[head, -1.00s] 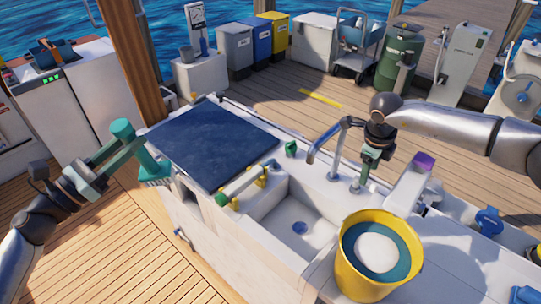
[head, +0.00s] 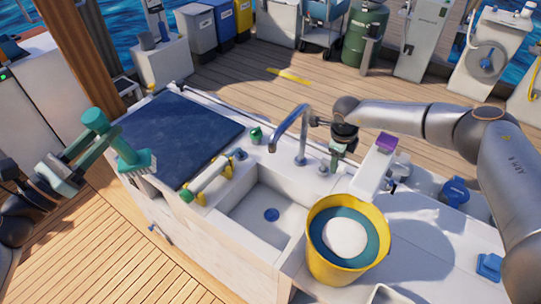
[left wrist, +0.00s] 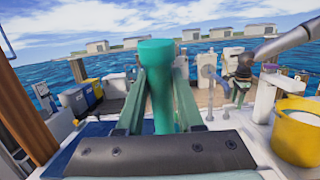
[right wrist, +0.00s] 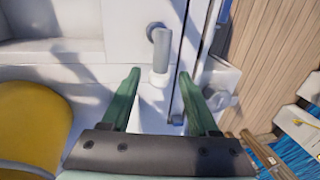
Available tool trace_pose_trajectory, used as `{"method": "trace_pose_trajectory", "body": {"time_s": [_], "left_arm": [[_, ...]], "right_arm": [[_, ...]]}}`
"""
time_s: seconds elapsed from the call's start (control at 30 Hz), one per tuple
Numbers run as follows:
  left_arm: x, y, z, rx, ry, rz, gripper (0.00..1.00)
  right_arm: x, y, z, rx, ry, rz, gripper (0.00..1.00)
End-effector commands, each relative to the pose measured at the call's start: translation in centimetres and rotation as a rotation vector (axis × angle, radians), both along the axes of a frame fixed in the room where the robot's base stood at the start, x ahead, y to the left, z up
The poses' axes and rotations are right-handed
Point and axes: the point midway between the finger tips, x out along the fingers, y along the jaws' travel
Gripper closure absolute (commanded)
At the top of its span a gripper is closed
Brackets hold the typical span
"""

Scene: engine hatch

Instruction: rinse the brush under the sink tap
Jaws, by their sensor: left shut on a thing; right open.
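My left gripper (head: 97,142) is shut on the green brush (head: 136,162) by its handle. It holds the brush bristles down, in the air left of the sink counter. In the left wrist view the brush handle (left wrist: 161,70) stands upright between the fingers. The sink (head: 252,215) has a blue drain, and the grey curved tap (head: 290,130) stands behind it. My right gripper (head: 338,165) is open and points down just right of the tap, by a short grey knob (head: 323,170). In the right wrist view this knob (right wrist: 160,45) shows just beyond the open fingers, apparently untouched.
A yellow bucket (head: 320,270) stands at the sink's right edge. A dark blue mat (head: 175,135) covers the counter to the left. A pale roller-like piece (head: 208,178) on yellow supports lies at the sink's left rim. A purple-topped stand (head: 375,165) is close right of my right gripper.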

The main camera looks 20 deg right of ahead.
Motion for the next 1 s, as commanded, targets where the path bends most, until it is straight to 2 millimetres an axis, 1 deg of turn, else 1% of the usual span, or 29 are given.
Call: {"method": "trace_pose_trajectory", "body": {"time_s": [0.03, 0.1, 0.23, 0.37, 0.6, 1.0], "left_arm": [[0.0, 0.0, 0.1, -0.001, -0.002, 0.0, 1.0], [0.0, 0.0, -0.1, -0.001, -0.002, 0.0, 1.0], [0.0, 0.0, -0.1, -0.001, -0.002, 0.0, 1.0], [0.0, 0.0, -0.1, -0.001, -0.002, 0.0, 1.0], [0.0, 0.0, -0.1, -0.001, -0.002, 0.0, 1.0], [0.0, 0.0, -0.1, -0.001, -0.002, 0.0, 1.0]], "right_arm": [[0.0, -0.1, -0.8, -0.001, 0.001, 0.0, 0.39], [0.2, -0.2, -1.7, 0.0, 0.001, -0.001, 0.39], [0.3, -0.3, -2.6, 0.0, 0.0, 0.0, 0.39], [0.4, -0.4, -3.0, 0.001, -0.001, 0.0, 0.39], [0.4, -0.4, -3.0, 0.001, -0.001, 0.0, 0.39], [0.4, -0.4, -2.9, 0.001, -0.001, 0.0, 0.84]]}}
